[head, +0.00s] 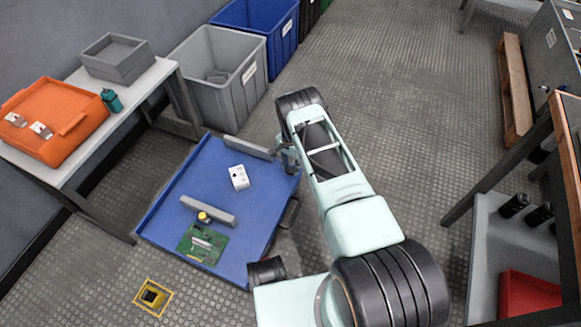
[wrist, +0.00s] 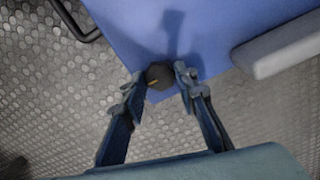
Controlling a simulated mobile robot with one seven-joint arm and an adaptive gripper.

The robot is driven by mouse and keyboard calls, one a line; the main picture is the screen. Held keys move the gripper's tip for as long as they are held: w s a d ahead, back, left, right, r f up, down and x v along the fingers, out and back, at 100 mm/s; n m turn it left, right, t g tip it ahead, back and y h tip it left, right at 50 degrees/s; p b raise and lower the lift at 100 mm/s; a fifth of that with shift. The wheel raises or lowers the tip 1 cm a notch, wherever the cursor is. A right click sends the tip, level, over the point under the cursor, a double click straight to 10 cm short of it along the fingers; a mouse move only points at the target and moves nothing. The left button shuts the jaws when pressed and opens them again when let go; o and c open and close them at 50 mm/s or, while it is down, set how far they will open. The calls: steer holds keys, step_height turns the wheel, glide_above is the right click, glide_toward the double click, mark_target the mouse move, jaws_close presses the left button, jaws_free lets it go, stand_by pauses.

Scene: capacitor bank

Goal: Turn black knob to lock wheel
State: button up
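The black knob (wrist: 159,76), with a small yellowish mark, sits at a corner of the blue cart top (wrist: 130,30) in the wrist view. My gripper (wrist: 160,77) is open, with one finger on each side of the knob. Small gaps seem to remain between the fingertips and the knob; contact cannot be told for certain. In the head view my gripper (head: 287,160) is at the far right corner of the blue cart (head: 262,205), and my arm hides the knob there. No wheel can be made out.
The cart carries grey bars (head: 248,148), a white box (head: 238,178) and a green circuit board (head: 202,246). A black handle (head: 290,212) is on its right side. A grey bin (head: 240,100) stands behind, a table (head: 150,82) to the left.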

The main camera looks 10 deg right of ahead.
mark_target(290, 170)
steer(key=o, duration=0.5)
steer(key=shift+c, duration=0.2)
steer(key=shift+r, duration=0.15)
step_height(290, 170, up, 12)
stand_by(0.6)
